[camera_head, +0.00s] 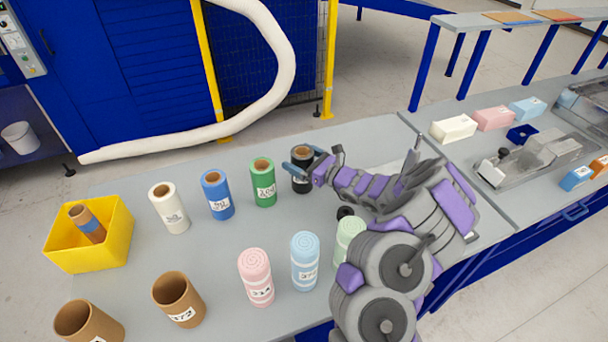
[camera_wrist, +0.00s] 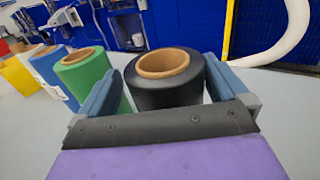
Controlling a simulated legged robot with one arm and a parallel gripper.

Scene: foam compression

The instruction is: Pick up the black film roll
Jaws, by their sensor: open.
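The black film roll (camera_head: 302,182) stands upright on the grey table, at the right end of a row of rolls. In the wrist view the black roll (camera_wrist: 166,82) stands between my two blue fingers, with its brown core facing up. My gripper (camera_head: 304,160) is open, with one finger on each side of the black roll. Whether the fingers touch it I cannot tell. The lower part of the roll is hidden behind my gripper in the wrist view.
A green roll (camera_head: 263,183) stands close left of the black one, near my left finger. Blue (camera_head: 217,195) and white (camera_head: 168,208) rolls stand further left. Pink (camera_head: 256,277) and light blue (camera_head: 304,262) foam rolls stand in front. A yellow bin (camera_head: 75,262) sits at the left.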

